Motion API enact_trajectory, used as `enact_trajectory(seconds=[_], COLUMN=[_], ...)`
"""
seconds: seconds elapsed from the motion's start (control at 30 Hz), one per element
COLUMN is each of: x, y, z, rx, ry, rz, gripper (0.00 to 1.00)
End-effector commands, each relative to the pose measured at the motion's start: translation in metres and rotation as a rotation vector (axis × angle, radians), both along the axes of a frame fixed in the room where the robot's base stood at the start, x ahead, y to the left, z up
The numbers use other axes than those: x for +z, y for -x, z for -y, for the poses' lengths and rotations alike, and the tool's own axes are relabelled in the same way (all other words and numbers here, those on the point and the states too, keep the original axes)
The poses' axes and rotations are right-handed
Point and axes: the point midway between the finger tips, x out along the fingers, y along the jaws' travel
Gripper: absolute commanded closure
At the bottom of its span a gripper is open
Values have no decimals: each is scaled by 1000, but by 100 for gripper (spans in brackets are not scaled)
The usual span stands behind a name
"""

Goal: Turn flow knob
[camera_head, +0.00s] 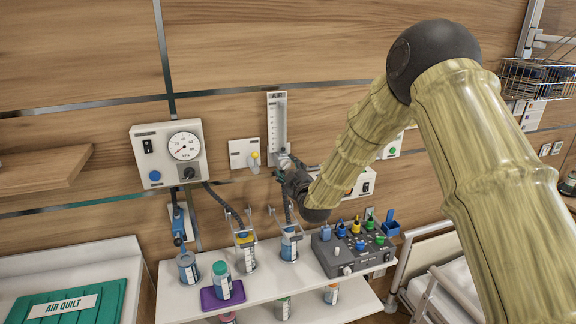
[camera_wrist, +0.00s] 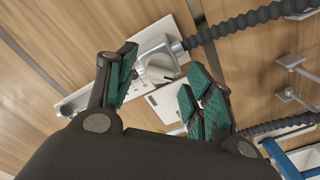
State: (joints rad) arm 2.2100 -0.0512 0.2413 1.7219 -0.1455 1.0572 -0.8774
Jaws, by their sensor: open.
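The flowmeter (camera_head: 277,115) is a tall pale panel with a graduated scale, upright on the wood wall. Its lower end is close to my gripper (camera_head: 284,166) in the head view and partly hidden by it. In the wrist view a grey-white rounded knob (camera_wrist: 158,68) sits on a pale block at the flowmeter's base. It appears between the green-padded fingers of my gripper (camera_wrist: 163,88), which are spread apart. The fingers hold nothing; I cannot tell whether either one touches the knob.
Below, a shelf (camera_head: 205,306) holds bottles and a grey control box (camera_head: 352,250). A dark corrugated hose (camera_wrist: 235,25) runs from the flowmeter's base.

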Motion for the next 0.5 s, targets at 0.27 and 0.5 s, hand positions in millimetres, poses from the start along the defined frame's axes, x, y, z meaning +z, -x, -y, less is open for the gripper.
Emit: enact_trajectory(seconds=[0.27, 0.5], x=[0, 0], y=[-7, -7], z=[-2, -2], rx=[1, 0], ry=[0, 0], rz=[1, 0], gripper=[48, 61])
